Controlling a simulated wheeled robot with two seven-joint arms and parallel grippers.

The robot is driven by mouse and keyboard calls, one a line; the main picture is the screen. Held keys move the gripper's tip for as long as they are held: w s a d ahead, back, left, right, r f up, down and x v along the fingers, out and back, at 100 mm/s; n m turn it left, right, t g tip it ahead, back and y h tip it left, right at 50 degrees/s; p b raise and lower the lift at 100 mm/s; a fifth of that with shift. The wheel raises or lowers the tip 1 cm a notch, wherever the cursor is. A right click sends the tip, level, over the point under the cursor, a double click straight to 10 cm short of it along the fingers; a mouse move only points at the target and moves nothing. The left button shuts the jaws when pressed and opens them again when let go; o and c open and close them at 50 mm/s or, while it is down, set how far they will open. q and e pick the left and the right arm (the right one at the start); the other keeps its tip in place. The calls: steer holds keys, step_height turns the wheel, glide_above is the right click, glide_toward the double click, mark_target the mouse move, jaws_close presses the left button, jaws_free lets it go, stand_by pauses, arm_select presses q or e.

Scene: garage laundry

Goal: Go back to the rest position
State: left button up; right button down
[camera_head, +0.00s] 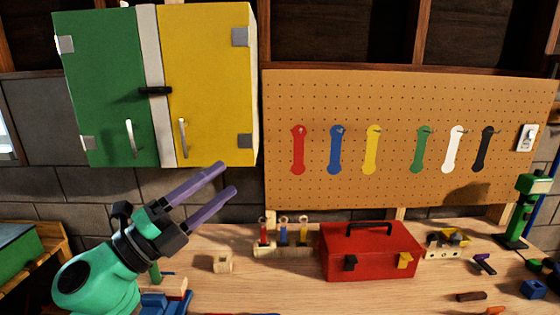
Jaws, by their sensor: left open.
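My left gripper (225,178) shows in the head view, its arm coming in from the lower left. Its two purple fingers are parallel and apart, with nothing between them. It is raised above the left part of the workbench (290,290), in front of the block wall and just below the yellow cabinet door. My right gripper is not in the view.
A wall cabinet with a green door (105,85) and a yellow door (205,80) hangs above my left gripper. A pegboard (400,95) holds several coloured wrenches. A red toolbox (370,250), a small wooden block (222,262) and scattered tools stand on the bench.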

arm_select(q)
steer(key=w+a+f+n+t+y, duration=0.25)
steer(key=a+f+n+y, duration=0.25)
steer(key=n+y, duration=0.3)
steer(key=w+a+f+n+t+y, duration=0.25)
steer(key=a+f+n+y, duration=0.3)
steer(key=n, duration=0.45)
steer(key=s+a+f+n+g+y, duration=0.2)
steer(key=f+n+y, duration=0.1)
steer(key=f, duration=0.4)
steer(key=s+a+f+n+g+y, duration=0.2)
steer(key=a+f+n+g, duration=0.15)
steer(key=f, duration=0.35)
steer(key=s+d+f+n+g+h, duration=0.1)
steer(key=s+d+f+n+g, duration=0.1)
steer(key=s+f+g, duration=0.55)
steer(key=s+d+f+n+g+h, duration=0.1)
steer(key=s+d+f+n+g, duration=0.15)
steer(key=s+f, duration=0.9)
step_height(320, 180, down, 30)
steer(key=s+a+g+b, duration=0.1)
steer(key=s+g+b, duration=0.1)
steer(key=b, duration=0.4)
steer(key=s+a+f+m+g+b, duration=0.1)
steer(key=s+a+f+b, duration=0.2)
steer(key=s+f, duration=1.3)
steer(key=shift+s+f+b, duration=0.3)
steer(key=shift+f+b, duration=0.2)
steer(key=shift+f, duration=0.35)
steer(key=shift+y, duration=0.25)
